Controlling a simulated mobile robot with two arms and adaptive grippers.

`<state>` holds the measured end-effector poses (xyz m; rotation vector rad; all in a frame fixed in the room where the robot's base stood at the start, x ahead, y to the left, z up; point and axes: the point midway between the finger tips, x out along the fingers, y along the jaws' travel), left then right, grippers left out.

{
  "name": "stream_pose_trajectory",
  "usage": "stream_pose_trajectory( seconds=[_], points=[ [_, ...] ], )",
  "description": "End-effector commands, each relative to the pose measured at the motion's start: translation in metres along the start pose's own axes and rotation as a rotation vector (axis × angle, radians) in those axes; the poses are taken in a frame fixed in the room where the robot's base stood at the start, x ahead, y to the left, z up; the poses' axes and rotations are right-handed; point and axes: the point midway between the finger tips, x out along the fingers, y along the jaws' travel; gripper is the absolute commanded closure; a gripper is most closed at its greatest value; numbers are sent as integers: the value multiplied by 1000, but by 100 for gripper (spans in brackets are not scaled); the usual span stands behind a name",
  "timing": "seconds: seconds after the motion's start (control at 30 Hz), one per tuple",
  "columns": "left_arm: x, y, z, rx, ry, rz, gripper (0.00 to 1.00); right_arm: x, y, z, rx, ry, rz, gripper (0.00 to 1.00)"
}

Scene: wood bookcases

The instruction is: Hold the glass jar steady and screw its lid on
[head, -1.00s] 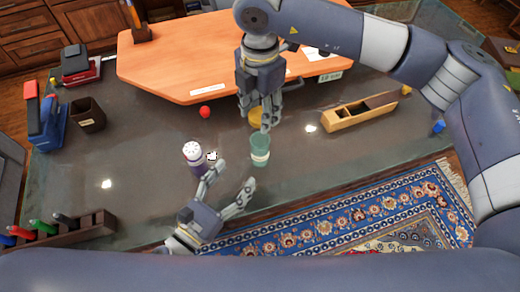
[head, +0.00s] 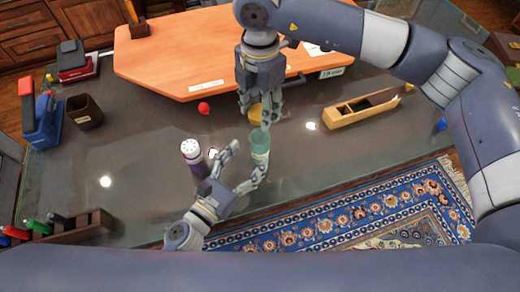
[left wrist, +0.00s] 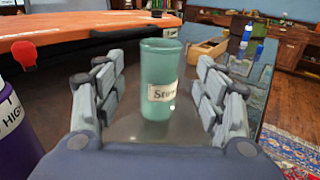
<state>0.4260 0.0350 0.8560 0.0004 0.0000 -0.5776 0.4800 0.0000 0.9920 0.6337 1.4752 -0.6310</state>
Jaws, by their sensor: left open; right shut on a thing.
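The glass jar (head: 260,142) is teal, with a pale label, and stands upright on the dark glossy tabletop. My left gripper (head: 245,163) is open, its fingers spread close to the jar. In the left wrist view the jar (left wrist: 160,75) stands between the two open fingers, with gaps on both sides. My right gripper (head: 256,119) points down just behind and above the jar in the head view. It is shut on the yellow lid (head: 254,111), which is partly hidden by its fingers. The lid is apart from the jar.
A purple bottle with a white top (head: 190,148) stands left of the jar, near my left gripper. A wooden plane (head: 360,110) lies to the right.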

Motion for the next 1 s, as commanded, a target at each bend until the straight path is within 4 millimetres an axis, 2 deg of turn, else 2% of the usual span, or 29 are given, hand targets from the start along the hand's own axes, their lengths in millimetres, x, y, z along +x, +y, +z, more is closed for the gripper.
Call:
stream_pose_trajectory(
  seconds=[0.1, 0.3, 0.5, 0.8, 1.0],
  points=[
    [23, 0, 1, 2, -2, 0, 36, 0, 0, 0, 0, 0, 0, 77],
    [50, 0, 0, -1, -1, 0, 36, 0, 0, 0, 0, 0, 0, 77],
    [62, 0, 0, 0, 0, 0, 36, 0, 0, 0, 0, 0, 0, 77],
    [63, 0, 0, -1, 1, 1, 36, 0, 0, 0, 0, 0, 0, 77],
    [62, 0, 0, -1, 1, 1, 81, 0, 0, 0, 0, 0, 0, 77]
  ],
)
